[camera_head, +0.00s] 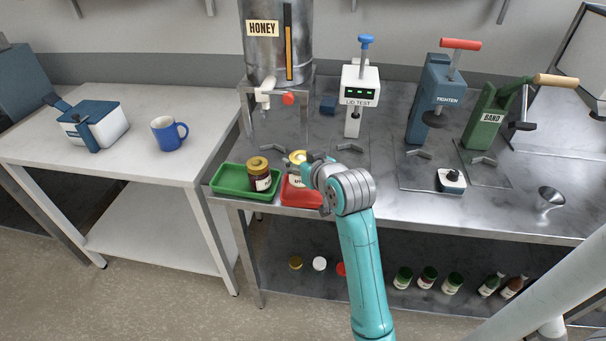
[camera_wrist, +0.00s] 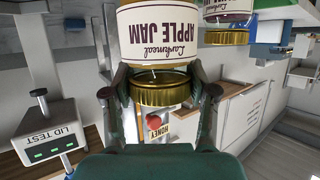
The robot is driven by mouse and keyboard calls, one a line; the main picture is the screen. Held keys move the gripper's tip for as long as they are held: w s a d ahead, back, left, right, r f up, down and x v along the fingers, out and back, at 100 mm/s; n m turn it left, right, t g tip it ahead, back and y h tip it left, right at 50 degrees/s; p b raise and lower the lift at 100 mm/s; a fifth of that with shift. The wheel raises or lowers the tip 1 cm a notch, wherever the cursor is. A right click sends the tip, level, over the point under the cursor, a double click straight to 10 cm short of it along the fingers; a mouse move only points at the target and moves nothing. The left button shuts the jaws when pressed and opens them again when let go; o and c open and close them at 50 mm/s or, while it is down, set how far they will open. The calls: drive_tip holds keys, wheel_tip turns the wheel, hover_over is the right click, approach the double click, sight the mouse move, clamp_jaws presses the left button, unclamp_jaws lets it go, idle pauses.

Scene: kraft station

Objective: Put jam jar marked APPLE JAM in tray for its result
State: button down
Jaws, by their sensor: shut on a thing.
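The APPLE JAM jar (camera_wrist: 163,35) has a white label, amber contents and a gold lid, and appears upside down in the wrist view. My gripper (camera_wrist: 160,88) is shut on it around the lid. In the head view the jar's gold lid (camera_head: 297,156) shows at my gripper (camera_head: 309,165), over the red tray (camera_head: 300,197). My gripper and arm partly hide the jar and tray, and I cannot tell whether the jar touches the tray floor. The green tray (camera_head: 227,182) is just left. The lid tester (camera_head: 360,86) stands behind, with green lights on its display.
A dark jar (camera_head: 259,173) with a gold lid stands in the green tray, close to the held jar. The HONEY dispenser (camera_head: 279,45) is behind. A blue mug (camera_head: 169,133) stands on the left table. A black-knobbed device (camera_head: 451,180) and a funnel (camera_head: 550,198) are to the right.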

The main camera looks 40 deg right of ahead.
drive_tip(key=shift+f, duration=1.95)
drive_tip(key=shift+f, duration=0.15)
drive_tip(key=shift+c, duration=1.7)
unclamp_jaws()
drive_tip(key=v, duration=0.7)
drive_tip(key=shift+s, duration=0.2)
drive_tip(key=shift+a, duration=0.15)
